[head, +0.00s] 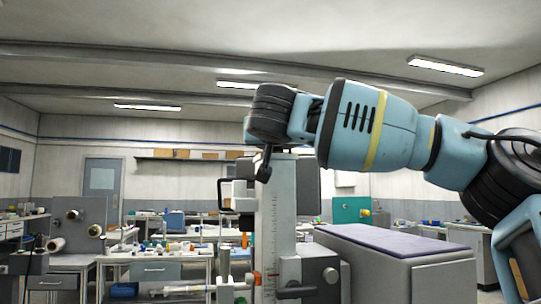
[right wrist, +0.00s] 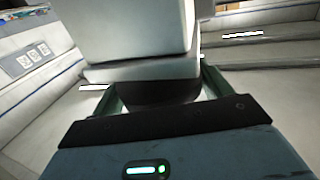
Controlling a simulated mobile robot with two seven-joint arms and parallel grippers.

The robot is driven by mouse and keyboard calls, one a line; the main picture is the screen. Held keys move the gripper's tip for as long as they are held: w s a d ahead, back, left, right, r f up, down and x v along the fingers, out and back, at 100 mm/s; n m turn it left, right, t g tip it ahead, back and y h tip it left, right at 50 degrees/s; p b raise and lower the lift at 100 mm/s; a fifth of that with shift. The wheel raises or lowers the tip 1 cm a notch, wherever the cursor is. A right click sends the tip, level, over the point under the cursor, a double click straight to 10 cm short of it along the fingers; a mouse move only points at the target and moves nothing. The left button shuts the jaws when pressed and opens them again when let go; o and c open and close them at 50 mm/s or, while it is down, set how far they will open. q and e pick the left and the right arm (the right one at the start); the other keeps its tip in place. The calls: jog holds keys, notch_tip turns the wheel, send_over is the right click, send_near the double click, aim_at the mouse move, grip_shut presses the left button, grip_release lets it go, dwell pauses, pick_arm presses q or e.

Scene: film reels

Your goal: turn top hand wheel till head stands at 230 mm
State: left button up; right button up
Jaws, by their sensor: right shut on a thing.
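In the right wrist view my right gripper (right wrist: 160,92) is shut on a dark rounded part, which looks like the top hand wheel (right wrist: 150,94), below a light grey block. In the head view my right arm reaches in from the right to the column's top, and its wrist hides the fingers and most of the wheel. My left gripper is not in view.
A grey cabinet (head: 395,268) with a purple top (head: 385,241) stands right of the column. Workbenches with small bottles and tools (head: 175,252) lie to the left and behind. A reel stand (head: 78,218) is at far left. The space above my arm is clear.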

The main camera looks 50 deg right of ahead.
jog(key=m+g+h, duration=0.1)
jog(key=m+g, duration=0.1)
jog(key=g, duration=0.1)
jog(key=shift+w+f+m+g+h, duration=0.1)
jog(key=shift+w+m+g+h, duration=0.05)
jog(key=shift+m+g+h, duration=0.2)
jog(key=shift+m+g+h+p, duration=0.3)
jog(key=shift+m+g+h, duration=0.35)
jog(key=shift+m+g, duration=1.05)
jog(key=shift+n+g, duration=0.25)
jog(key=shift+g, duration=0.3)
jog(key=shift+g, duration=0.3)
jog(key=o, duration=0.7)
jog(key=shift+o, duration=1.4)
